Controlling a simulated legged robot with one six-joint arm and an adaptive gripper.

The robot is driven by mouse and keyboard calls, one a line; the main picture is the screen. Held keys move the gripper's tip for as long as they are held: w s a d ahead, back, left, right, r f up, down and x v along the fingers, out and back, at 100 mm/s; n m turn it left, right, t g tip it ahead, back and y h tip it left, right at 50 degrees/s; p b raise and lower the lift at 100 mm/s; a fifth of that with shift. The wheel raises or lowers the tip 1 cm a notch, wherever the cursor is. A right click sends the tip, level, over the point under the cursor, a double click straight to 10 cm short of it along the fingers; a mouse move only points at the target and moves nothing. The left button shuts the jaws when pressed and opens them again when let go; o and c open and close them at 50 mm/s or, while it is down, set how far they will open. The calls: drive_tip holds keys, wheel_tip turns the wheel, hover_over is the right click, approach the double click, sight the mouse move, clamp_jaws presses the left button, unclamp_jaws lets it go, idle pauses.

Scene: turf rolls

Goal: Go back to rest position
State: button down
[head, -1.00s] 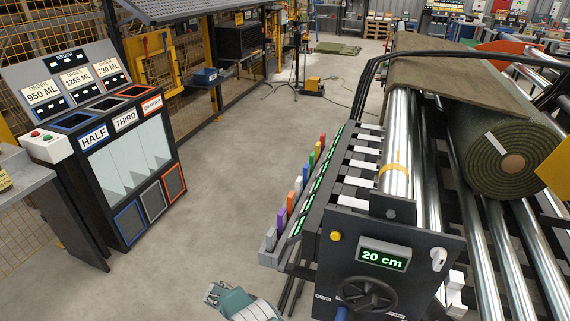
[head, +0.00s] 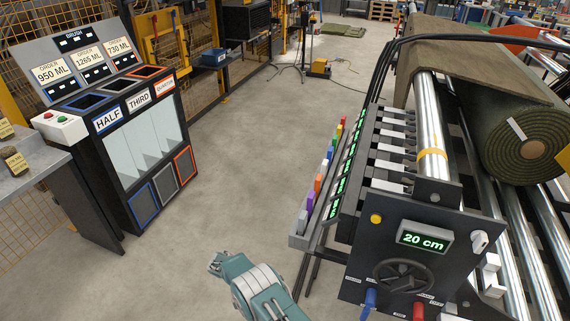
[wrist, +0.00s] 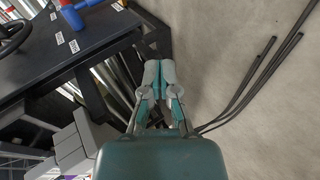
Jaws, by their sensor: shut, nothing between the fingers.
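My gripper (head: 218,263) shows at the bottom middle of the head view, at the end of my teal and grey arm. It is over bare floor, left of the turf machine (head: 385,262) and apart from it. In the wrist view my gripper (wrist: 159,75) has its two grey fingers close together, with nothing held. The machine's black front panel (wrist: 85,50) fills the upper left of that view.
The machine carries a green turf roll (head: 530,145), a 20 cm display (head: 424,241), a handwheel (head: 403,280) and colored levers. A black order cabinet (head: 150,160) stands at left beside a grey table (head: 30,165). The concrete floor (head: 240,180) between them is clear.

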drive_tip(key=w+d+r+y, duration=0.1)
drive_tip(key=w+r+y, duration=0.15)
drive_tip(key=r, duration=0.55)
drive_tip(key=w+d+r+y, duration=0.1)
drive_tip(key=w+r, duration=0.2)
drive_tip(key=r, duration=0.6)
drive_tip(key=s+d+r+n+y, duration=0.15)
drive_tip(key=d+r, duration=0.25)
drive_tip(key=r, duration=0.7)
drive_tip(key=s+d+r+y, duration=0.2)
drive_tip(key=d+r, duration=0.2)
drive_tip(key=r, duration=0.8)
drive_tip(key=s+d+r+t+y, duration=0.2)
drive_tip(key=s+d+r, duration=0.3)
drive_tip(key=s+r, duration=0.2)
drive_tip(key=s+d+r+n+t+y, duration=0.1)
drive_tip(key=s+d+r+t, duration=0.1)
drive_tip(key=s, duration=0.8)
drive_tip(key=s+d+r+n+t+y, duration=0.1)
drive_tip(key=s+d+r+t, duration=0.1)
drive_tip(key=s, duration=0.8)
drive_tip(key=shift+s+d+r+t+y, duration=0.35)
drive_tip(key=shift+d+t, duration=0.15)
drive_tip(key=shift+d, duration=0.5)
